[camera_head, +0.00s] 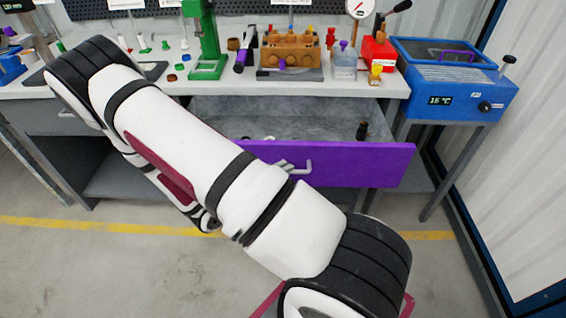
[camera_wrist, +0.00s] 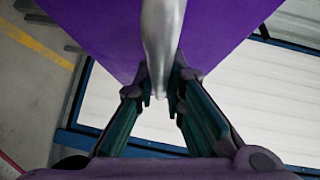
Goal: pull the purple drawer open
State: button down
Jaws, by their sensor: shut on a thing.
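The purple drawer (camera_head: 365,166) stands pulled out from under the workbench, its grey inside open to view from above. Its silver handle (camera_head: 308,167) shows on the front, just beyond my white arm. In the wrist view the purple drawer front (camera_wrist: 222,30) fills the top, and the silver handle (camera_wrist: 161,40) comes down between the fingers. My gripper (camera_wrist: 164,88) is shut on the handle. In the head view my arm hides the gripper and the left part of the drawer front.
The workbench top (camera_head: 400,88) holds a green press (camera_head: 205,45), a brown pump block (camera_head: 290,50) and a red device (camera_head: 378,52). A blue bath (camera_head: 455,85) stands at the right on a metal stand. A small dark item (camera_head: 362,130) lies in the drawer. The floor in front is clear.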

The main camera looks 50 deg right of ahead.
jog(key=shift+a, duration=0.1)
jog(key=c, duration=1.7)
grip_release()
jog(key=shift+o, duration=0.2)
jog(key=shift+a, duration=0.1)
jog(key=w+a+r, duration=0.1)
jog(key=a, duration=1)
jog(key=shift+a+r, duration=0.3)
jog(key=shift+a, duration=0.05)
